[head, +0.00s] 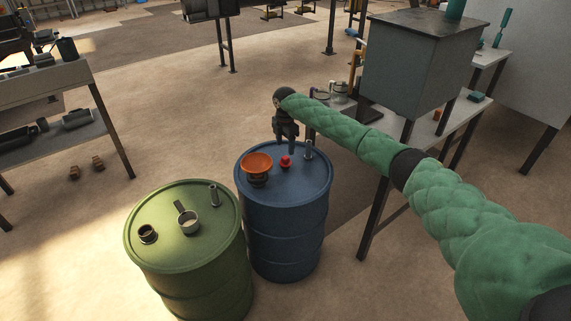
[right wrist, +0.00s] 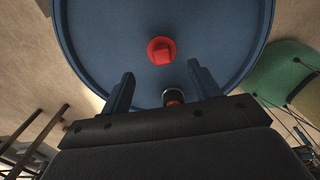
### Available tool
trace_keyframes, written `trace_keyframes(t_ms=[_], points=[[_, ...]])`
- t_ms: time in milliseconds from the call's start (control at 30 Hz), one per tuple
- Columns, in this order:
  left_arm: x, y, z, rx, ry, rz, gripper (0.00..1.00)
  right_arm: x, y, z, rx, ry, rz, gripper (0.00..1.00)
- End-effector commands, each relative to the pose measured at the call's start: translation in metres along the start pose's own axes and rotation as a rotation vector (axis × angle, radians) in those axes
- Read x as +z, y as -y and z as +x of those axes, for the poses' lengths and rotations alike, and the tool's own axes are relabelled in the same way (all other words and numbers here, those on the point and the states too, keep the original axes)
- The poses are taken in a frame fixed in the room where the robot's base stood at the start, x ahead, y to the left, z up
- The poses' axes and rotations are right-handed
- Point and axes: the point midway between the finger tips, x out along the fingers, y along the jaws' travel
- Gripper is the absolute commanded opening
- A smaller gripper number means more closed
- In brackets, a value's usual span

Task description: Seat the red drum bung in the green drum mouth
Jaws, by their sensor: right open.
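The red drum bung (head: 286,161) stands on the lid of the blue drum (head: 283,225). It also shows in the right wrist view (right wrist: 161,50), a little beyond the fingertips. The green drum (head: 190,275) stands to the left in the head view. A dark-rimmed opening, seemingly the green drum mouth (head: 148,234), is on the left part of its lid. My right gripper (head: 286,146) points down above the blue drum, close to the bung. Its jaws (right wrist: 161,70) are open and empty. My left gripper is not in view.
An orange funnel (head: 257,163) stands on the blue lid left of the bung, and a grey upright fitting (head: 308,150) to its right. A mug-like cup (head: 187,220) and another upright fitting (head: 213,195) are on the green lid. A bench (head: 440,125) stands at right.

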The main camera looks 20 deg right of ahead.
Motion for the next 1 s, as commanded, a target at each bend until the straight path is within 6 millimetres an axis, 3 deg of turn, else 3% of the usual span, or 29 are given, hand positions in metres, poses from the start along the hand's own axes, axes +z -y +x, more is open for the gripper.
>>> trace_keyframes(t_ms=[633,967,1000], points=[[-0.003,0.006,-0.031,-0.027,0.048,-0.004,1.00,-0.001,0.003,0.069,-0.001,0.000,-0.002,0.62],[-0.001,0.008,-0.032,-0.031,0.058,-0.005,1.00,0.000,0.003,0.075,0.000,0.000,-0.002,0.62],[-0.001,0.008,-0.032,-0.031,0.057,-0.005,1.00,0.000,0.003,0.075,0.000,0.000,-0.002,0.54]])
